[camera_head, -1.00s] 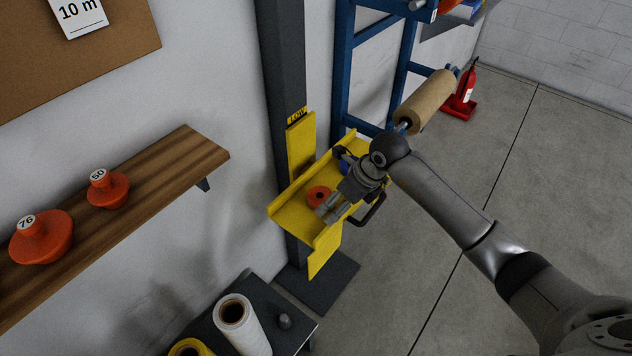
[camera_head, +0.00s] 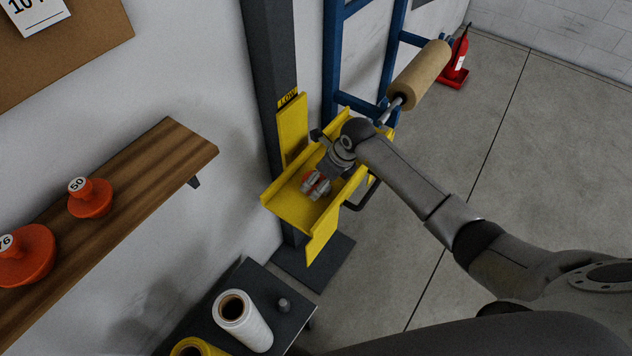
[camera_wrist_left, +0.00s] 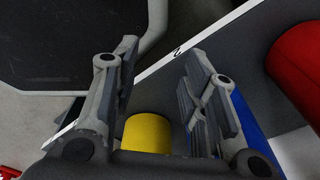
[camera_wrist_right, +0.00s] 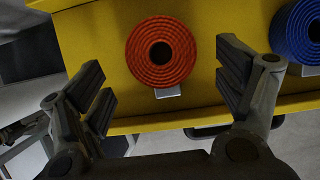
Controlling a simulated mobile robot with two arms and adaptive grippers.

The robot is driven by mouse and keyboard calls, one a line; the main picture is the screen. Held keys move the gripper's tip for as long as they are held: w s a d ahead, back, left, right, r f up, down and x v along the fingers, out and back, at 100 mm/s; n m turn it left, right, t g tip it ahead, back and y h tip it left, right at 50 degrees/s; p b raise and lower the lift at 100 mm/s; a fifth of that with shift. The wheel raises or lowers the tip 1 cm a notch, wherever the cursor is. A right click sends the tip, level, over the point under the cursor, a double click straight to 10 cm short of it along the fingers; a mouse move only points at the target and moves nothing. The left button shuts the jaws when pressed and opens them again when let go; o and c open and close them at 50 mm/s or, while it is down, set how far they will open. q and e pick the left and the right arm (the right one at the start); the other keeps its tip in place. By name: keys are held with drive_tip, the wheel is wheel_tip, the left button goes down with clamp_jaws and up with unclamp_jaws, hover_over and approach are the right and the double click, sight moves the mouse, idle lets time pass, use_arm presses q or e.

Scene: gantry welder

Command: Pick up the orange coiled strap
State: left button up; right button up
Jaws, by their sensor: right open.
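The orange coiled strap (camera_wrist_right: 140,55) lies flat on the yellow tray (camera_wrist_right: 85,45), seen end-on with a dark hole in its middle and a small silver tab at its lower edge. In the head view, only a bit of the strap (camera_head: 308,179) shows among the fingers, on the tray (camera_head: 285,208). My right gripper (camera_head: 316,188) is open over the strap. In the right wrist view, its spread fingers (camera_wrist_right: 160,75) stand on either side of the strap's lower part, with gaps. My left gripper (camera_wrist_left: 158,65) is open and empty in its wrist view, outside the head view.
A blue coil (camera_wrist_right: 285,40) lies beside the orange one on the tray. The tray has raised rims and a dark handle (camera_head: 364,195). A brown roll (camera_head: 420,75) juts out behind my right arm. A yellow cylinder (camera_wrist_left: 147,135) and red roll (camera_wrist_left: 302,65) are near my left gripper.

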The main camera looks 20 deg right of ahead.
sight(317, 184)
drive_tip(key=shift+x, duration=1.05)
drive_tip(key=shift+w+f, duration=0.2)
drive_tip(key=shift+f, duration=0.2)
drive_tip(key=shift+c, duration=0.6)
drive_tip(key=c, duration=1)
use_arm(q)
drive_tip(key=shift+a+r, duration=0.15)
use_arm(e)
drive_tip(key=shift+c, duration=0.5)
use_arm(q)
drive_tip(key=shift+w, duration=0.1)
use_arm(e)
drive_tip(key=shift+w, duration=0.1)
